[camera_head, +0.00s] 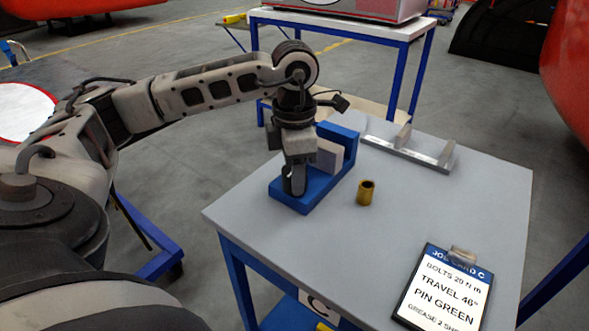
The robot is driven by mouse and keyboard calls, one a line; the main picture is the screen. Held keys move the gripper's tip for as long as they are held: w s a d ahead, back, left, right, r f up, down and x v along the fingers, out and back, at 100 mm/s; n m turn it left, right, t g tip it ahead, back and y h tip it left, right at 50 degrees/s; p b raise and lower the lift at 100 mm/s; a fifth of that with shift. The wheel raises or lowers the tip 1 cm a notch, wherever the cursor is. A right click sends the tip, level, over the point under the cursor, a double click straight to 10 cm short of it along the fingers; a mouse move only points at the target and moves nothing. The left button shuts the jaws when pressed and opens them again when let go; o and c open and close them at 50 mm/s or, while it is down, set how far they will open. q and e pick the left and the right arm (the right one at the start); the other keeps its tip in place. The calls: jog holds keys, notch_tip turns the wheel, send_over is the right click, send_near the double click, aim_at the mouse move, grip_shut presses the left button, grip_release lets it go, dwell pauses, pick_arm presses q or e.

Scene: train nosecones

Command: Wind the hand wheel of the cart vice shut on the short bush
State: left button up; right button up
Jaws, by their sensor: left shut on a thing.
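The blue cart vice (342,145) sits on the grey cart top, with a light grey jaw block (328,157) standing in it. My left gripper (295,188) points down at the near left end of the vice. It is shut on what appears to be the hand wheel, which the fingers mostly hide. A short brass-coloured bush (366,193) stands upright on the cart top, right of the vice and apart from it. The gap between the jaws is partly hidden, and I see no bush there. My right gripper is not in view.
A job card on a clipboard (443,287) lies at the cart's near right. A grey metal bracket (408,152) lies along the back edge. The cart top (475,205) is clear between them. Another blue-legged table (340,27) stands behind.

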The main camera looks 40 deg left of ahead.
pick_arm(q)
jog(key=shift+f+m+b, duration=0.15)
jog(key=shift+m+b, duration=0.15)
jog(key=shift+m, duration=0.4)
jog(key=o, duration=1)
jog(key=shift+r, duration=0.2)
